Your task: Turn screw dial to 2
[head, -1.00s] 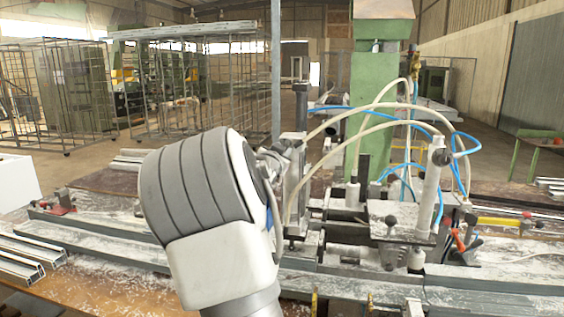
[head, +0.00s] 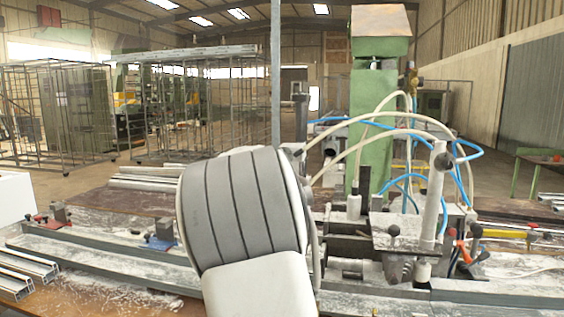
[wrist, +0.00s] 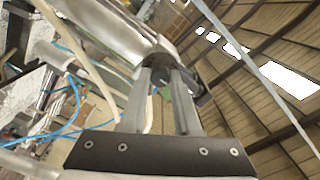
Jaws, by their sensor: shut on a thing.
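My gripper (wrist: 163,82) shows in the wrist view with its two grey fingers reaching up from a dark plate. The fingers are shut on a small dark round piece, which appears to be the screw dial (wrist: 159,75). It sits between the fingertips, against a grey metal part of the machine. Any numbers on the dial are too small or hidden to read. In the head view my arm covers the gripper and the dial. The clamp machine (head: 362,247) stands just right of my arm.
Blue and cream hoses (head: 385,117) arch over the machine. A green column (head: 372,130) rises behind it. Long metal rails (head: 100,252) run along the bench. A blue clamp (head: 160,241) and a red clamp (head: 50,222) stand at left, with aluminium profiles (head: 28,270) in front.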

